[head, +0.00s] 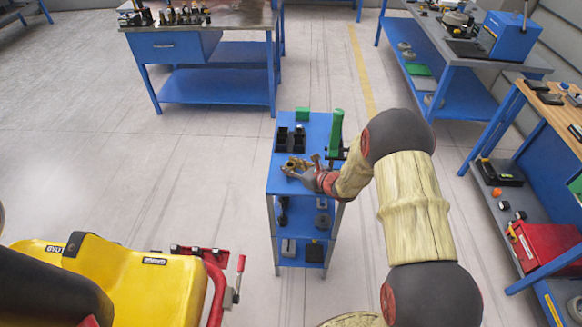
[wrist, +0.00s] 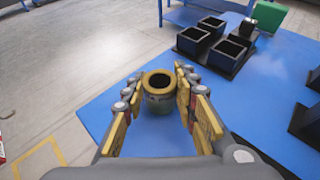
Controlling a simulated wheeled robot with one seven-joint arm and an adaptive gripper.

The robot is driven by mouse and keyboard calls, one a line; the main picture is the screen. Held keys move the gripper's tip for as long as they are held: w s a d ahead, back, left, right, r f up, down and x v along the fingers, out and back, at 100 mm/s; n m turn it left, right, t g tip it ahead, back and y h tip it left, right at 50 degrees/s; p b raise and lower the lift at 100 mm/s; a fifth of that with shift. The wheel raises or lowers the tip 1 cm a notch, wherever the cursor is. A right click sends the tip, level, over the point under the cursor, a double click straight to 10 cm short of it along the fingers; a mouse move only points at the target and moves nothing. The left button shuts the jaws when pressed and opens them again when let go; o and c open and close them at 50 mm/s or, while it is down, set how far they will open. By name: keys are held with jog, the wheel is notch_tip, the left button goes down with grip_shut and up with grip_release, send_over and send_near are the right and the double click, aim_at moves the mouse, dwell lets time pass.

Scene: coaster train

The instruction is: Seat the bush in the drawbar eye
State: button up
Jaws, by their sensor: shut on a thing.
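The bush (wrist: 159,104) is a short dull brass-green cylinder with a flanged rim and an open bore. It stands upright between the fingers of my gripper (wrist: 158,84) in the wrist view, and the gripper is shut on it. In the head view my gripper (head: 295,166) is over the near left part of a small blue cart (head: 283,186); the bush is too small to tell apart there. Whether the bush touches the cart top cannot be told. I cannot make out the drawbar eye in either view.
Black square bins (wrist: 211,28) stand on the cart's far part, with a green block (head: 302,114) behind. A green upright tool (head: 336,135) stands at the cart's right edge. A yellow vehicle (head: 130,280) with a red bar (head: 216,285) is at lower left. Open floor lies between.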

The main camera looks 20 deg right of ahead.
jog(key=shift+f, duration=0.1)
jog(key=o, duration=0.7)
jog(key=shift+f, duration=0.15)
jog(key=o, duration=0.4)
jog(key=shift+o, duration=0.5)
jog(key=shift+r, duration=0.25)
